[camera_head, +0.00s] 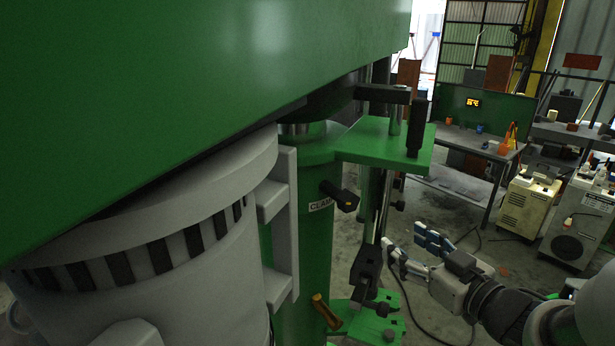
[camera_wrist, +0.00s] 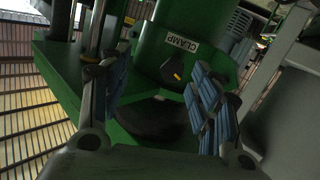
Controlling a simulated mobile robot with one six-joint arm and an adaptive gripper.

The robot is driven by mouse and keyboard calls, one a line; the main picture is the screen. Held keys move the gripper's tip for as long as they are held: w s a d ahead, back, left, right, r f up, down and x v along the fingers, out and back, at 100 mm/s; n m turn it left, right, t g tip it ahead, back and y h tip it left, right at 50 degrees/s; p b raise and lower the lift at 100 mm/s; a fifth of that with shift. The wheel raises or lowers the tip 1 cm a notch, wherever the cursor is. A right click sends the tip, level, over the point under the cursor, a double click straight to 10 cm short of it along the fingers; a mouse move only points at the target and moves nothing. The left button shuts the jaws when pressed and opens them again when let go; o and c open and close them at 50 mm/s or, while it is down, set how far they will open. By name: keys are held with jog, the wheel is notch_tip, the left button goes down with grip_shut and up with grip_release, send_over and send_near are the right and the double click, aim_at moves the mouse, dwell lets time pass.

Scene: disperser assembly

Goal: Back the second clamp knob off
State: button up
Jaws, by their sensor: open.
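A black clamp knob (camera_head: 341,196) with a yellow mark on its end sticks out of the green column (camera_head: 302,250), beside a white CLAMP label (camera_head: 320,205). In the wrist view the clamp knob (camera_wrist: 173,70) faces me, below the label (camera_wrist: 182,43), in the gap between my fingers. My gripper (camera_head: 402,238) is open and empty, with blue finger pads, to the right of the column and apart from the knob. It also shows in the wrist view (camera_wrist: 160,62). I cannot tell whether this is the second knob.
A vertical rod (camera_head: 375,205) with black fittings stands between the knob and my gripper. A green bracket (camera_head: 383,141) juts out above. An orange handle (camera_head: 325,312) sits below near a green base plate. A grey drum (camera_head: 150,270) is at left. A workbench (camera_head: 460,140) stands behind.

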aim_at(353, 204)
jog(key=w+a+y, duration=0.1)
jog(key=w+a, duration=0.2)
jog(key=w, duration=0.1)
jog(key=w+a+r+y+p, duration=0.1)
jog(key=w+a, duration=0.2)
jog(key=w, duration=0.1)
jog(key=w+a+r+y, duration=0.1)
jog(key=w+a, duration=0.2)
jog(key=w, duration=0.1)
jog(key=shift+w+a+r+p, duration=0.15)
jog(key=shift+w+p, duration=0.15)
jog(key=shift+w, duration=0.1)
jog(key=shift+c, duration=0.2)
jog(key=c, duration=0.9)
